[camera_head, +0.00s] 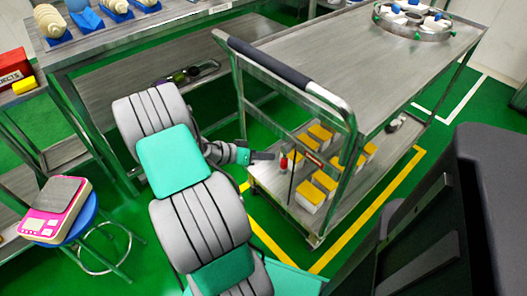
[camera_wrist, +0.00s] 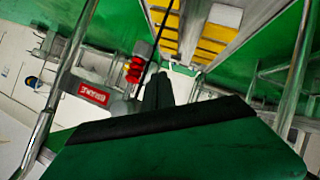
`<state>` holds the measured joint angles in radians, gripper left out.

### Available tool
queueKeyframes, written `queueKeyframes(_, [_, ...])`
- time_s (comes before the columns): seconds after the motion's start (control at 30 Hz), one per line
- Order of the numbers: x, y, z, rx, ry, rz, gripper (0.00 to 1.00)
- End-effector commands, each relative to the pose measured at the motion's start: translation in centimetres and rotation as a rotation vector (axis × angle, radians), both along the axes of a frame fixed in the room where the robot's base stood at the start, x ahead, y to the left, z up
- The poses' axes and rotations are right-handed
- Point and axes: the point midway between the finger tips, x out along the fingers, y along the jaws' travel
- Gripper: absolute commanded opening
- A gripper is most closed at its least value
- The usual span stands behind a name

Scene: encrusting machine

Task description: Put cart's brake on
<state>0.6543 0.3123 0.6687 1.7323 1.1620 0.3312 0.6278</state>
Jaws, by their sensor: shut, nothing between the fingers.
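The cart (camera_head: 380,50) is a metal trolley with a black-gripped push handle (camera_head: 265,62) and a lower shelf (camera_head: 270,180). A small red knob (camera_head: 284,162) shows at the near end of the lower shelf; it looks like the brake's handle, but its setting cannot be told. The red ribbed knob also shows in the wrist view (camera_wrist: 134,70), beside a thin dark rod. My gripper (camera_head: 268,156) is shut and empty, low at the cart's end, just left of the knob. In the wrist view its fingers (camera_wrist: 157,92) are right of the knob, seemingly apart from it.
Several yellow-topped boxes (camera_head: 314,193) stand on the lower shelf. A round metal fixture (camera_head: 415,20) is on the cart's top. A workbench (camera_head: 120,38) stands left, and a blue stool (camera_head: 75,230) carries a pink scale (camera_head: 55,208). Yellow floor lines (camera_head: 372,212) border the cart.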

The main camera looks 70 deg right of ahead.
Motion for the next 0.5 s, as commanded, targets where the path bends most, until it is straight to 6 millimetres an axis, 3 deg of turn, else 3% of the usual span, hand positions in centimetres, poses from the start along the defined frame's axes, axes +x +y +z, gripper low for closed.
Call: queueKeyframes(0.5, [-1.6,0.9,-1.3,0.000,0.001,0.001,0.00])
